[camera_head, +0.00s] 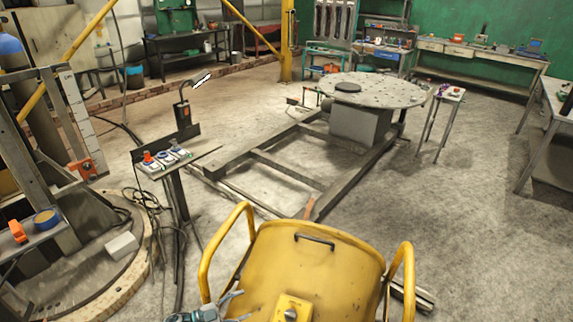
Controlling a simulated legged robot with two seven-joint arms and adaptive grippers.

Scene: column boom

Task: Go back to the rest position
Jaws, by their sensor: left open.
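My left gripper (234,306) shows at the bottom edge, left of centre, beside the lower left part of a yellow panel (310,262). Its fingers are apart and nothing shows between them. Most of its arm is cut off by the frame. My right gripper is not in view.
Yellow rails (221,245) curve at the panel's sides. A control stand (163,159) with buttons stands ahead left. A round perforated table (372,90) stands beyond a floor frame. Open floor lies to the right.

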